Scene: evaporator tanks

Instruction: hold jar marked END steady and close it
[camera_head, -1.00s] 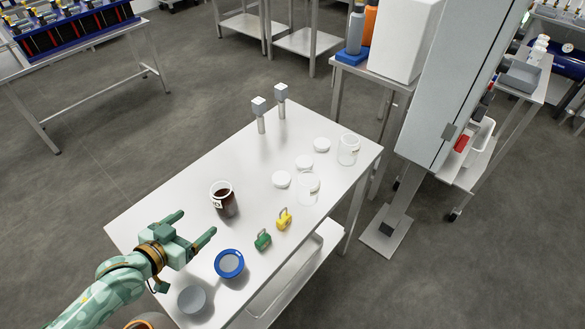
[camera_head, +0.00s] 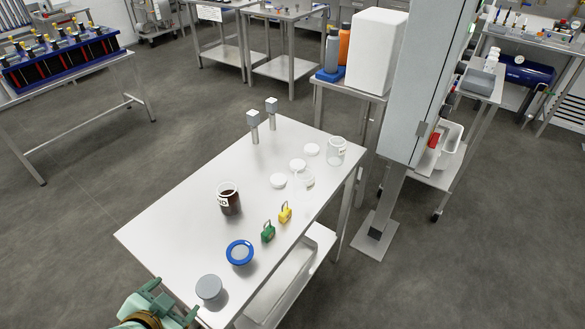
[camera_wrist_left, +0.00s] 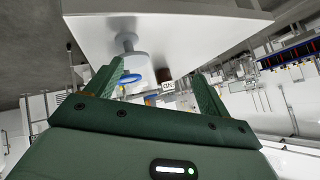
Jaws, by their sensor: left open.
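A clear jar with dark brown contents (camera_head: 229,201) stands upright on the white table, and the visible part of its label reads "ND". It also shows in the left wrist view (camera_wrist_left: 166,79), small and beyond the fingers. No lid is visible on it. Three white round lids lie farther back: one to the left (camera_head: 278,181), one in the middle (camera_head: 297,166) and one to the right (camera_head: 312,149). My left gripper (camera_head: 172,300) is open and empty at the table's near left corner, well short of the jar. My right gripper is out of view.
A green padlock (camera_head: 268,233), a yellow padlock (camera_head: 285,213), a blue-rimmed round item (camera_head: 240,252) and a grey round item (camera_head: 209,287) line the right side. The table's left part is bare.

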